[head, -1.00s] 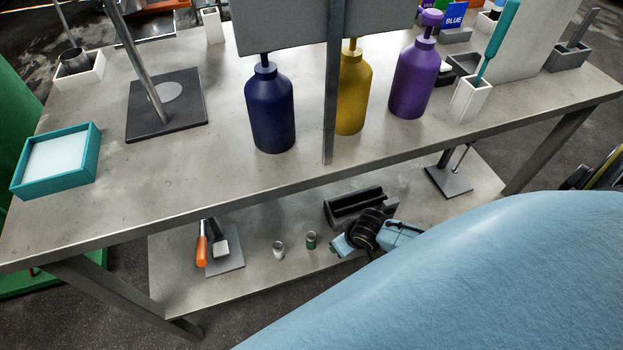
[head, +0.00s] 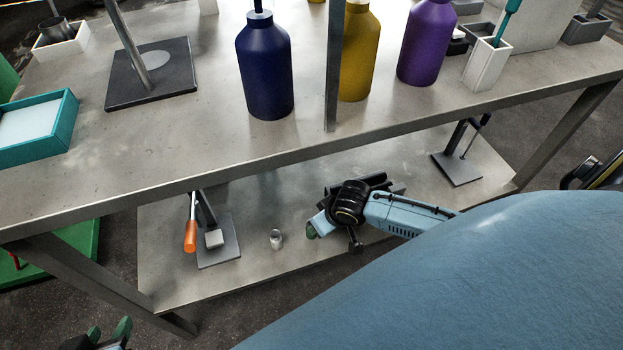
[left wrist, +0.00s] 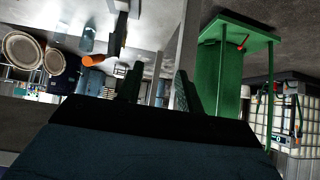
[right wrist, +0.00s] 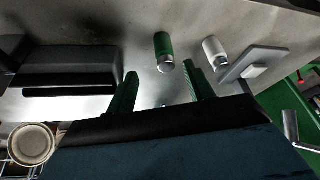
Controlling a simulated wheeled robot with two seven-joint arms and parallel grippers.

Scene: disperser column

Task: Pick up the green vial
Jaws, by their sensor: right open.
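The green vial (right wrist: 162,46), with a silvery cap, is on the lower shelf, just ahead of my right gripper (right wrist: 161,88) in the right wrist view. It lies between the lines of the two open fingers, and nothing is held. In the head view my right gripper (head: 313,231) is low over the shelf and hides the vial. My left gripper (head: 109,331) is at the bottom left of the head view, away from the bench. Its fingers are apart and empty in the left wrist view (left wrist: 158,92).
A dark rack (head: 375,181) is behind my right arm. The upper bench top (head: 200,150) overhangs the shelf.

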